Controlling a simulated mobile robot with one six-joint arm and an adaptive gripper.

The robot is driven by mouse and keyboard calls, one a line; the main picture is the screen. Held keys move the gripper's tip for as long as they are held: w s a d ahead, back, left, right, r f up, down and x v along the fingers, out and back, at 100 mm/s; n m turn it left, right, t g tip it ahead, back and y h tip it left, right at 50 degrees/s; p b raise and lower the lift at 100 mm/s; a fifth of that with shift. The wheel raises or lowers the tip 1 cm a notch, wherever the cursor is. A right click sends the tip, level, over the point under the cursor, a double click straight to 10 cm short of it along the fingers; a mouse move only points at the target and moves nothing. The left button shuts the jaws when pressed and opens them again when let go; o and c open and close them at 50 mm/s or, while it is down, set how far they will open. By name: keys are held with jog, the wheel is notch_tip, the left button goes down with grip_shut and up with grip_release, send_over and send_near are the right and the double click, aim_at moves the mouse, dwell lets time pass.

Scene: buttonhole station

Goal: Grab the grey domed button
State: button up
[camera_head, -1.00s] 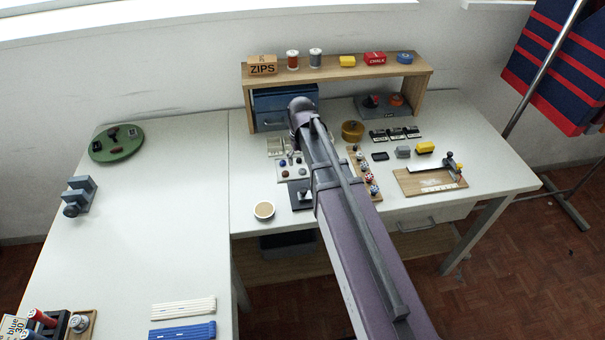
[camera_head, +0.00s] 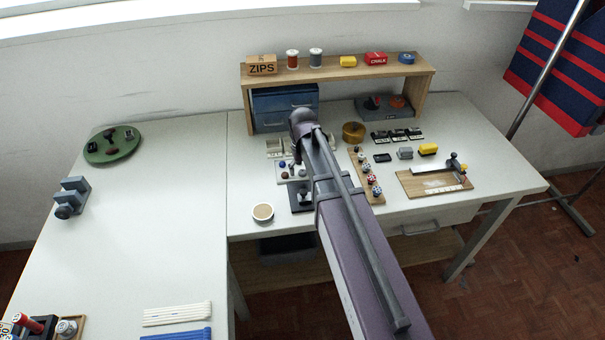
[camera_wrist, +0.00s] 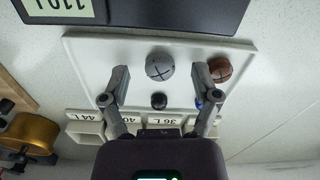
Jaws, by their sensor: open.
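My gripper (camera_wrist: 161,76) is open, with one fingertip on each side of this button and a visible gap on both sides. I cannot tell how far the fingertips are above the tray. A brown button (camera_wrist: 220,69) sits just outside the right fingertip. A black button (camera_wrist: 158,100) lies between the fingers, nearer the palm. A blue button (camera_wrist: 199,103) is partly hidden by the right finger. In the head view my arm covers most of the gripper.
Labelled white bins (camera_wrist: 85,126) stand along the tray's edge near the palm. A dark device with a number label (camera_wrist: 200,12) borders the opposite edge. A brass-coloured round tin (camera_head: 353,132) and a wooden strip of buttons (camera_head: 368,182) stand right of the arm.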

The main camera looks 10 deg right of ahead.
jog(key=c, duration=0.8)
jog(key=shift+r, duration=0.1)
